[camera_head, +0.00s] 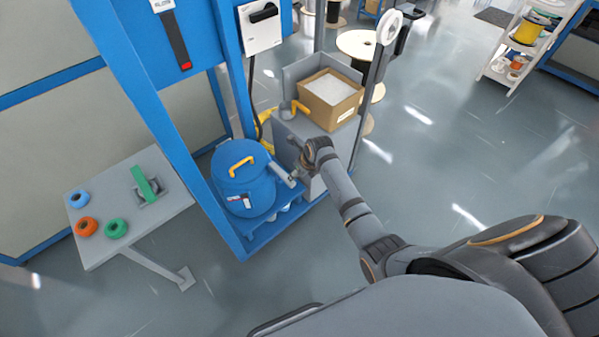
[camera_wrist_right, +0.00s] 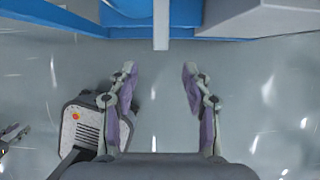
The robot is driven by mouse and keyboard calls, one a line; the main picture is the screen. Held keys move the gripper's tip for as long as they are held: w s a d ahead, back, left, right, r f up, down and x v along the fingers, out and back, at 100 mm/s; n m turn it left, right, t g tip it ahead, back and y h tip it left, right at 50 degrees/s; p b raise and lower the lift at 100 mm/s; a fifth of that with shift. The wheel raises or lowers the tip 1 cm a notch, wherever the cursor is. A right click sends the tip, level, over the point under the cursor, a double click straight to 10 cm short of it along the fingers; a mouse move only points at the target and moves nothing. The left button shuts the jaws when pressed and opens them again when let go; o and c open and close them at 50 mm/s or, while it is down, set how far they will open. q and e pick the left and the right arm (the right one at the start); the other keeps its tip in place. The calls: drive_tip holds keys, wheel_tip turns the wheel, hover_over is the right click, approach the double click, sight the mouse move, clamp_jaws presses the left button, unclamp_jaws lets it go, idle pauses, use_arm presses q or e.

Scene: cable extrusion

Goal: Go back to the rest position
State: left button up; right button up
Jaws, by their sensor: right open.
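My right arm (camera_head: 352,205) reaches from the lower right of the head view towards the blue machine frame. Its wrist end is beside the blue drum and the grey cabinet, and the fingers are hard to make out there. In the right wrist view my right gripper (camera_wrist_right: 158,75) is open, its two fingers wide apart with nothing between them. Beyond the fingertips, at the top of that view, are a blue edge and a narrow grey bar (camera_wrist_right: 161,25).
The blue drum (camera_head: 243,190) with a yellow handle stands inside the blue frame (camera_head: 160,105). A cardboard box (camera_head: 331,98) of white granules sits on the grey cabinet (camera_head: 308,140). A small table (camera_head: 150,213) holds coloured rings at left. Floor on the right is largely clear.

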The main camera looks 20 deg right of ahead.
drive_tip(key=shift+s+r, duration=0.15)
drive_tip(key=shift+r, duration=0.2)
drive_tip(key=s+d+f+n+g+h, duration=0.1)
drive_tip(key=s+d+f+n, duration=0.1)
drive_tip(key=s+f+n, duration=0.75)
drive_tip(key=s+d+f+n+g, duration=0.15)
drive_tip(key=s+f+n, duration=0.45)
drive_tip(key=f, duration=0.6)
drive_tip(key=s+d+f+n, duration=0.1)
drive_tip(key=s+f+n, duration=0.3)
drive_tip(key=s, duration=0.6)
drive_tip(key=s+d+f+n, duration=0.1)
drive_tip(key=s+f+n, duration=0.3)
drive_tip(key=s+n, duration=0.3)
drive_tip(key=s+d+f+n+h, duration=0.1)
drive_tip(key=s+f+n, duration=0.2)
drive_tip(key=s, duration=1.1)
drive_tip(key=n, duration=0.3)
drive_tip(key=shift+f+g, duration=0.35)
drive_tip(key=shift+f, duration=0.05)
